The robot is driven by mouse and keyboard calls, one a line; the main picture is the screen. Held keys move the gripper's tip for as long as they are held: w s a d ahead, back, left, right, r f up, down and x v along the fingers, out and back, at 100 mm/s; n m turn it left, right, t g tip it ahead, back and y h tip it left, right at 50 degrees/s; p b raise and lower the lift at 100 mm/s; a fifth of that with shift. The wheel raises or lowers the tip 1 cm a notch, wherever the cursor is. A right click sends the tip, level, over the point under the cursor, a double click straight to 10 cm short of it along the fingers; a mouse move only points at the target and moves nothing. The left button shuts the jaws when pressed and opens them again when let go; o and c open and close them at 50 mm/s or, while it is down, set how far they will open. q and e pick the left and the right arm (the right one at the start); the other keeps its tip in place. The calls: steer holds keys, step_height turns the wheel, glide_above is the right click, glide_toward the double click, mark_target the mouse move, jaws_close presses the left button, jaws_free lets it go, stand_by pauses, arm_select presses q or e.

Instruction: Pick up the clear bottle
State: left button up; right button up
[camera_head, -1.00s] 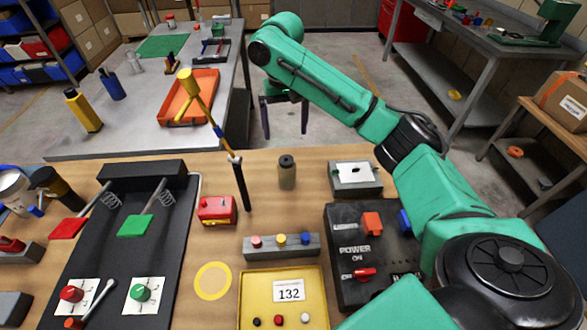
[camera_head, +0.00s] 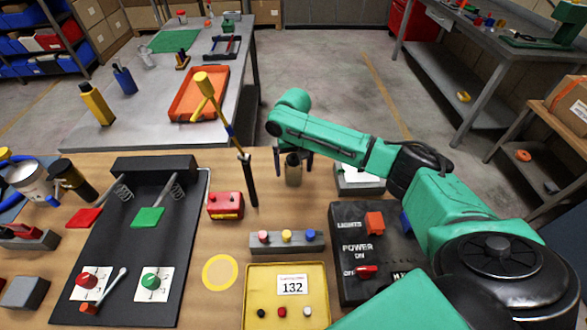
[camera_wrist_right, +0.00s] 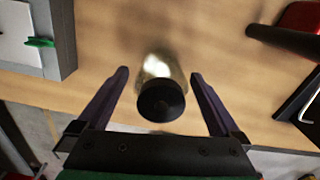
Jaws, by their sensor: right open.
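The clear bottle (camera_head: 293,172) has a dark cap and stands upright on the wooden table near its far edge. In the right wrist view the bottle (camera_wrist_right: 158,68) shows between the fingers, cap toward the camera. My right gripper (camera_head: 293,172) is open, with one finger on each side of the bottle. In the right wrist view the right gripper (camera_wrist_right: 165,77) shows gaps between both fingers and the bottle. My left gripper is in neither view.
A grey box with a white top (camera_head: 360,178) stands right of the bottle. A red box (camera_head: 225,206) and a yellow-headed hammer-like tool (camera_head: 247,170) are to its left. A button bar (camera_head: 287,242) lies in front, with bare wood between.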

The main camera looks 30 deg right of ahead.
steer(key=c, duration=1.4)
steer(key=shift+r, duration=0.15)
